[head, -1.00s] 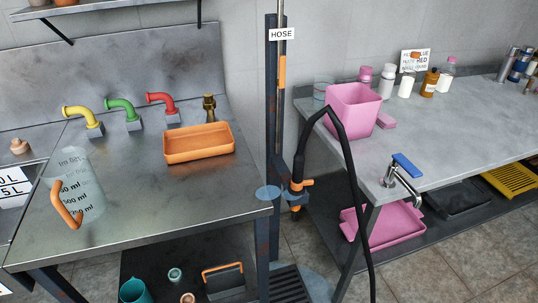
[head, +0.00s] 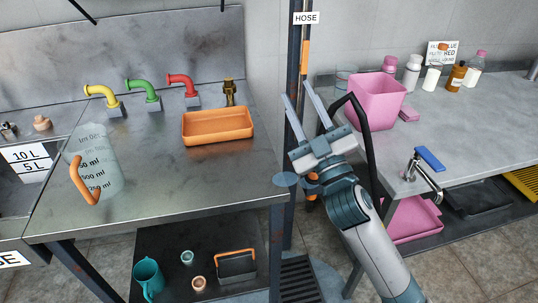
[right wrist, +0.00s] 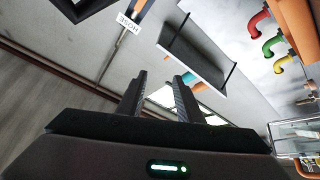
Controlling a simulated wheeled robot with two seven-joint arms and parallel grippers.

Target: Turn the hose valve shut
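The hose post (head: 294,65) stands between the two counters under a HOSE sign (head: 306,18). The black hose (head: 366,135) loops down to the right of it. An orange part of the hose valve (head: 312,178) shows just below my right gripper; the rest of the valve is hidden behind my arm. My right gripper (head: 297,94) is open and empty, its fingers pointing up in front of the post. In the right wrist view the two fingers (right wrist: 160,80) stand apart with nothing between them, and the HOSE sign (right wrist: 128,22) appears beyond. My left gripper is out of view.
The left counter holds a clear measuring jug (head: 95,165), an orange tray (head: 217,125) and colored taps.

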